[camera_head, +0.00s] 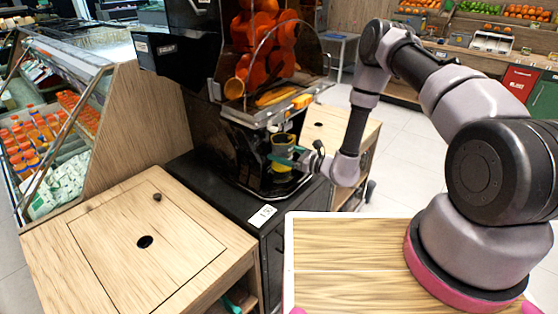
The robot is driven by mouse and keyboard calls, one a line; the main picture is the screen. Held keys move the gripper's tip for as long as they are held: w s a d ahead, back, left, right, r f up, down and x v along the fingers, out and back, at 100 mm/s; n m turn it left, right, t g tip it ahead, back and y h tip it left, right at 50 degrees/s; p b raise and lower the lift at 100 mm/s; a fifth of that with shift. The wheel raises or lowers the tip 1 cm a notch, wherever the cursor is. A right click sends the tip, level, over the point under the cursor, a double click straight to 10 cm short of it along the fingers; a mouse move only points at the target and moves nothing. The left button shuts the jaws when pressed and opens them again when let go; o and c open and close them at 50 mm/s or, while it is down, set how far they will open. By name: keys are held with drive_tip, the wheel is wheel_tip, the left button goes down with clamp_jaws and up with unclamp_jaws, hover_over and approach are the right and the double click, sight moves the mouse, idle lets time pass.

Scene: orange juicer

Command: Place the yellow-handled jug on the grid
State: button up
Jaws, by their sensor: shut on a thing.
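The jug (281,146) shows small at the front of the juicer, below its tap area, with yellow at its top and base. It looks upright. My gripper (288,160) reaches in from the right, its teal fingers at the jug's middle, and it is shut on the jug. The grid at the foot of the juicer's dark front is mostly hidden by the jug and gripper. I cannot tell whether the jug touches it.
The juicer (262,98) holds oranges behind a clear cover and stands on a black cabinet (226,197). A wooden counter (62,243) with a round hole is at left, beside a chilled display case (52,125). Another wooden counter (338,124) stands behind my gripper. Open floor lies at right.

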drive_tip(key=shift+w+a, duration=0.1)
drive_tip(key=shift+a, duration=0.2)
drive_tip(key=shift+w+a+f, duration=0.15)
drive_tip(key=shift+a+f, duration=0.1)
drive_tip(key=shift+f, duration=1.5)
drive_tip(key=shift+d, duration=0.1)
drive_tip(key=o, duration=1.1)
drive_tip(key=shift+f, duration=0.15)
drive_tip(key=shift+r, duration=0.2)
drive_tip(key=v, duration=1.2)
